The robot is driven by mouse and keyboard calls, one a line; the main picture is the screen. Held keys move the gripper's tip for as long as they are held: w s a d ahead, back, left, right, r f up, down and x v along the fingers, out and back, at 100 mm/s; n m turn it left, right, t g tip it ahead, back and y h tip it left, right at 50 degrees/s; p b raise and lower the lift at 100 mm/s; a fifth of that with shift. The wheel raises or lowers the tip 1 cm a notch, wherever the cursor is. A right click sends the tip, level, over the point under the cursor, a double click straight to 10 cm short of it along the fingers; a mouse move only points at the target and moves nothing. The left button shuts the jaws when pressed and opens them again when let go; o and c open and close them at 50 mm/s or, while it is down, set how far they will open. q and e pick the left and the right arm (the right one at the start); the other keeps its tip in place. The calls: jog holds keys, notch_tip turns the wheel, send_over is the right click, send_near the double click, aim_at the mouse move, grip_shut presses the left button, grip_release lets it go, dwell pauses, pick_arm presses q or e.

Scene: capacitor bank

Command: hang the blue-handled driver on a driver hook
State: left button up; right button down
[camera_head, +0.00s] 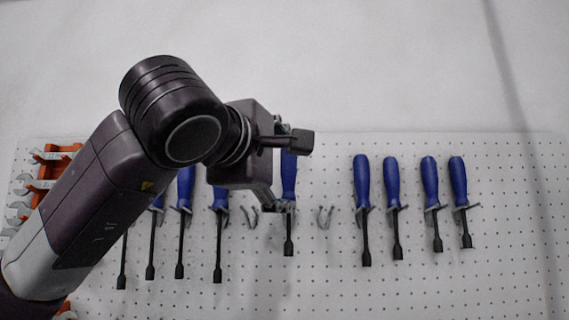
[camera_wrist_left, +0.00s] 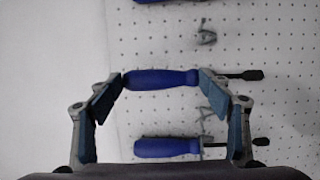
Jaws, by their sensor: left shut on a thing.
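The blue-handled driver (camera_head: 289,178) is in my left gripper (camera_head: 287,172), upright with its dark shaft pointing down in front of the pegboard. In the left wrist view, the handle (camera_wrist_left: 162,79) lies between the two fingertips of my left gripper (camera_wrist_left: 163,83), and the shaft sticks out to the right. An empty driver hook (camera_head: 251,216) is to the left of the driver, and another empty hook (camera_head: 325,217) is to its right. Whether a hook supports the held driver is hidden by the fingers. My right gripper is not in view.
Several similar blue drivers hang on the white pegboard (camera_head: 330,285), both left and right (camera_head: 393,190) of the held one. An orange rack (camera_head: 55,155) with wrenches is at the far left, partly behind my left arm. The wall above is bare.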

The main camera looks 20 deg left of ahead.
pick_arm(q)
jog(key=shift+w+a, duration=0.1)
jog(key=shift+w, duration=0.1)
jog(key=shift+a+r, duration=0.15)
jog(key=shift+r, duration=0.05)
